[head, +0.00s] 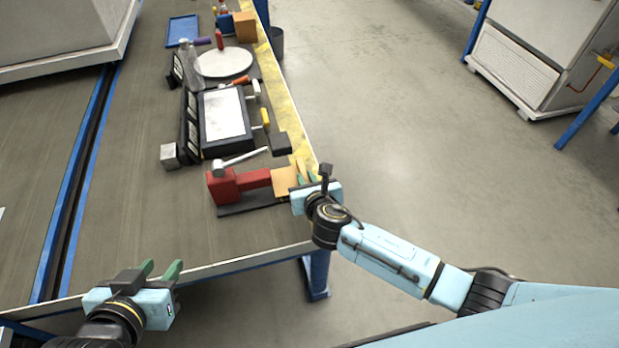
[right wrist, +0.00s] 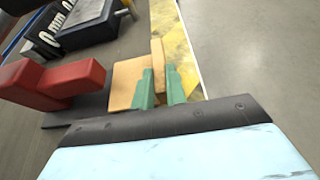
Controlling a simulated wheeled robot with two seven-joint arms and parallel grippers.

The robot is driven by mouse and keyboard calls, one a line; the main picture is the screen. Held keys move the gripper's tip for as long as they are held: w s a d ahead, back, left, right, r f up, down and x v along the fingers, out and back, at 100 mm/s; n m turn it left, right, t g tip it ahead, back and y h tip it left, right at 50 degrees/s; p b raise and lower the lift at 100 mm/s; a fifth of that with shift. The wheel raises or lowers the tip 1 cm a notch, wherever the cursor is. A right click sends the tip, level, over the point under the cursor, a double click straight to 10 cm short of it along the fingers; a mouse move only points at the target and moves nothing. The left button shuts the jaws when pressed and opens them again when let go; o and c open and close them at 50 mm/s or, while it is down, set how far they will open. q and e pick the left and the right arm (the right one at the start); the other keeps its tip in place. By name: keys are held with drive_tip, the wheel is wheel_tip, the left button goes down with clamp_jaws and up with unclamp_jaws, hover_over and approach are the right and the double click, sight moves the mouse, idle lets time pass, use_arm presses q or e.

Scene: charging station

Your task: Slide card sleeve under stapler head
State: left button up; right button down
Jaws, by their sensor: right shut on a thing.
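The red stapler (head: 238,184) sits on a dark base plate (head: 250,208) near the table's front right corner. Its red head also shows at the left of the right wrist view (right wrist: 72,80). The tan card sleeve (head: 285,182) lies just right of the stapler head. In the right wrist view the sleeve (right wrist: 126,82) has a flat panel beside the head and a raised tan strip between my green fingers. My right gripper (head: 303,181) is shut on the sleeve; its exact contact is partly hidden. My left gripper (head: 160,269) is open and empty at the table's front edge.
A hammer-like tool (head: 238,160) lies just behind the stapler, and a small grey block (head: 170,156) stands to the left. A black framed white panel (head: 224,114) lies further back. Yellow tape (head: 278,93) marks the table's right edge. The front left tabletop is clear.

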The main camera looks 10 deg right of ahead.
sight(286, 175)
use_arm(q)
drive_tip(key=shift+f+b, duration=0.35)
drive_tip(key=shift+f, duration=0.05)
use_arm(e)
drive_tip(key=shift+a+f, duration=0.25)
drive_tip(key=shift+a, duration=0.85)
drive_tip(key=shift+a+f, duration=0.2)
drive_tip(key=shift+a, duration=0.85)
drive_tip(key=c, duration=1.3)
unclamp_jaws()
drive_tip(key=shift+c, duration=0.2)
drive_tip(key=shift+s, duration=0.1)
